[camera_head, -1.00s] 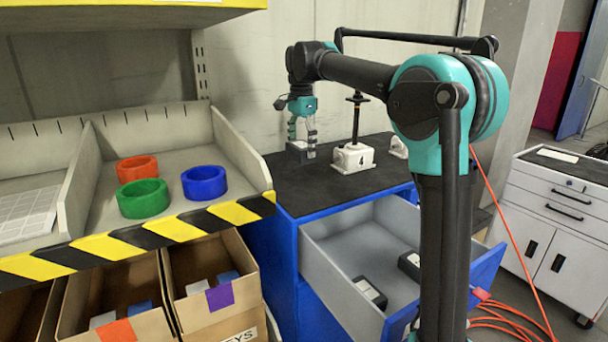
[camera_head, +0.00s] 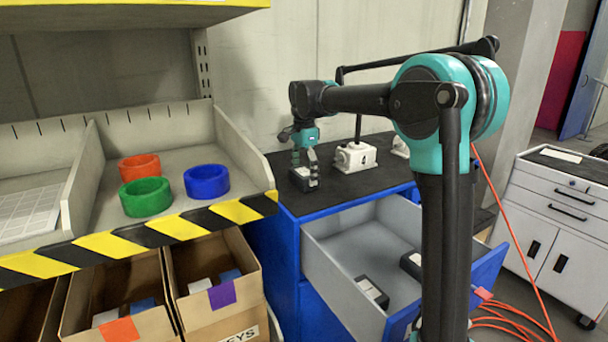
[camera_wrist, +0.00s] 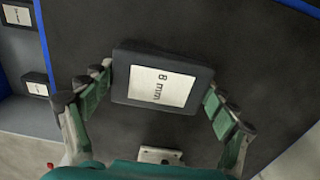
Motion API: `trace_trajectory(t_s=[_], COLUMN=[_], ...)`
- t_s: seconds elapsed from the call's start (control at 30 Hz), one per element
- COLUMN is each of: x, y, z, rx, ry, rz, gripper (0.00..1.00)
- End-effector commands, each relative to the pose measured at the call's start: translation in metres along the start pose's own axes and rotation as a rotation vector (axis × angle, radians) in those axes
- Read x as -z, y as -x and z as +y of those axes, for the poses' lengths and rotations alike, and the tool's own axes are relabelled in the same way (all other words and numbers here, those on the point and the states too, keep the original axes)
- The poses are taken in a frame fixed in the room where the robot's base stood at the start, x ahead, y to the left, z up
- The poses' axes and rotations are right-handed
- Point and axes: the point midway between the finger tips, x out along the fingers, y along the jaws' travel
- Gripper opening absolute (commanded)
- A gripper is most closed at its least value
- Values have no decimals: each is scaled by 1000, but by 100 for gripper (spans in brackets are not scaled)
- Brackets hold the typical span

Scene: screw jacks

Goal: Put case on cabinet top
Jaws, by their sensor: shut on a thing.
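My gripper (camera_head: 306,160) is shut on a dark case (camera_head: 305,181) over the black cabinet top (camera_head: 345,195). In the wrist view the case (camera_wrist: 120,77) has a white "8 mm" label facing up and sits between the two green-padded fingers of my gripper (camera_wrist: 160,84). The case is near the left part of the cabinet top, in front of the white block marked 4. I cannot tell whether its underside touches the surface. The blue cabinet (camera_head: 272,240) has its top drawer open.
The open grey drawer (camera_head: 340,255) holds two similar dark cases (camera_head: 372,291). A white screw-jack block (camera_head: 355,157) stands just behind the gripper, and another white piece is partly hidden by my arm. A shelf with coloured rings (camera_head: 145,197) is at left.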

Motion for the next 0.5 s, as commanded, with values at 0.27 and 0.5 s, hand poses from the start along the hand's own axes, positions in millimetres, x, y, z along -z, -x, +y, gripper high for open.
trace_trajectory(t_s=[0.27, 0.5], x=[0, 0], y=[-2, -2], z=[0, 0], rx=[0, 0], ry=[0, 0], rz=[0, 0], gripper=[100, 100])
